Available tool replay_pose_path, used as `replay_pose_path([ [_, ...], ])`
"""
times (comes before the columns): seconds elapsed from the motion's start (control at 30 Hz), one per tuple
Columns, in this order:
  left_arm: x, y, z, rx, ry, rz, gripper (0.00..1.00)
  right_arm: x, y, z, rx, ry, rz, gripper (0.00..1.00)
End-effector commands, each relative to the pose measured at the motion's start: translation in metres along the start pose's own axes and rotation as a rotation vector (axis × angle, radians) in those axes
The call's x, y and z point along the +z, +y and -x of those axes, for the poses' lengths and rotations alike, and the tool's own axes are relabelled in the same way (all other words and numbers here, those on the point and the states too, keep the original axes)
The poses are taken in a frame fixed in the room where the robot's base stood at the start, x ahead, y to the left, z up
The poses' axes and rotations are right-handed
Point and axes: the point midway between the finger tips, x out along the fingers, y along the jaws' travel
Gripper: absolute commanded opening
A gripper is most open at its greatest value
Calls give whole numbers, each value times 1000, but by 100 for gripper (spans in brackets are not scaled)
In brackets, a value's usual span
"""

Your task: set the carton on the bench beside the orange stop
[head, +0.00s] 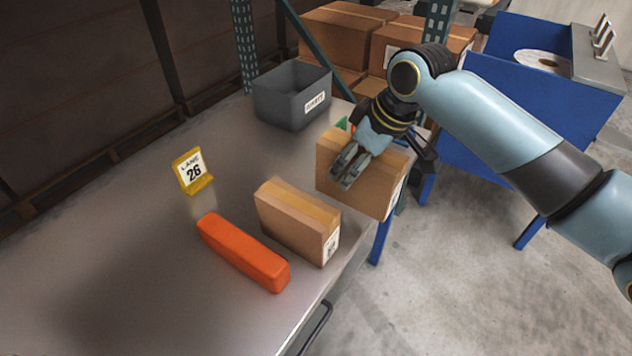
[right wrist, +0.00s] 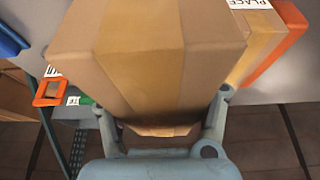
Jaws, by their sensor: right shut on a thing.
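My right gripper (head: 350,165) is shut on a brown carton (head: 378,195) with a tape strip. This carton is at the bench's right edge, past a second carton; I cannot tell how high it is above the bench. It fills the middle of the right wrist view (right wrist: 150,60), between the fingers. The orange stop (head: 243,252) lies on the grey bench (head: 130,250). The second brown carton (head: 297,222), with a white label, stands on the bench close to the stop's right side. My left gripper is not in view.
A grey bin (head: 292,97) stands at the bench's back edge. A yellow "LANE 26" sign (head: 192,172) stands left of the cartons. Stacked boxes (head: 340,35) and a blue stand (head: 540,75) are beyond the bench. The bench's front left is clear.

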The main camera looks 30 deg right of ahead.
Motion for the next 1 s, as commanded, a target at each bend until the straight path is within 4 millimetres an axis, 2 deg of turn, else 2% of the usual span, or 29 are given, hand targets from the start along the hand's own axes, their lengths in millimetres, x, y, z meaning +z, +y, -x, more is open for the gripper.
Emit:
replay_pose_path([
  [0.03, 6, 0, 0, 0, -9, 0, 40, -11, 0, -11, -3, 5, -4, 6],
  [0.17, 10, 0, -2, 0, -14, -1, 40, -30, 2, -38, -1, 3, -2, 6],
  [0.37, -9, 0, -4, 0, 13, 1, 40, -45, 5, -58, 1, 2, 1, 6],
  [0.5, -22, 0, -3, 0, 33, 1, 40, -41, 5, -72, 0, 0, 0, 6],
  [0.7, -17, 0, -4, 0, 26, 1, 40, -31, 5, -95, 1, 1, 1, 6],
  [0.93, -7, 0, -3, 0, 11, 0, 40, -30, 5, -97, 2, 2, 1, 6],
  [0.97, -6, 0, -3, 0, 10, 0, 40, -29, 5, -97, 1, 0, 1, 62],
  [1.0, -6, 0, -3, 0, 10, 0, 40, -29, 5, -97, 1, 0, 1, 68],
])
